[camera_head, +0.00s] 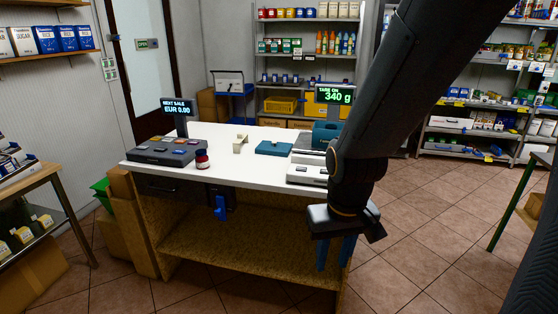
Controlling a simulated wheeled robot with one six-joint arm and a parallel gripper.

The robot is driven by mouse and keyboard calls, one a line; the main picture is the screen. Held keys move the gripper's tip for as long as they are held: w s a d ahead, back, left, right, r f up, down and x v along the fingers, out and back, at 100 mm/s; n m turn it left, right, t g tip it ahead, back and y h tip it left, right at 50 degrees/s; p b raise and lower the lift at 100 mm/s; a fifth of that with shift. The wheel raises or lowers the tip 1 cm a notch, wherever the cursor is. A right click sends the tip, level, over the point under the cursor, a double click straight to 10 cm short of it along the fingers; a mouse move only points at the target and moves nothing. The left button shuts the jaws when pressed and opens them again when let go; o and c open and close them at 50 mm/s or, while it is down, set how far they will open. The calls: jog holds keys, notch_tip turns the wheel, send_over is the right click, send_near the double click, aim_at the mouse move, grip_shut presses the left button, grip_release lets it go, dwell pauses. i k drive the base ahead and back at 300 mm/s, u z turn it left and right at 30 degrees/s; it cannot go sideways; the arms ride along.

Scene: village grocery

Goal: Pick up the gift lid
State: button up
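A flat teal piece that looks like the gift lid (273,148) lies on the white counter top (232,170), right of the middle. A teal box (324,136) stands to its right by the scale, partly hidden by my arm. My gripper (335,254) points down at the counter's front right, nearer the camera and lower in the picture than the lid. Its two blue fingers are apart, with nothing seen between them.
A cash register (167,151) and a dark red jar (202,159) are at the counter's left. A small beige holder (240,143) is left of the lid. The scale (307,172) is at the right, its display (334,95) reading 340 g. Bare counter lies in front of the lid.

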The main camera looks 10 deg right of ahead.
aim_at(274, 148)
jog(key=u, duration=1)
jog(key=i, duration=1.6)
jog(key=z, duration=1.05)
jog(key=i, duration=0.75)
jog(key=z, duration=0.75)
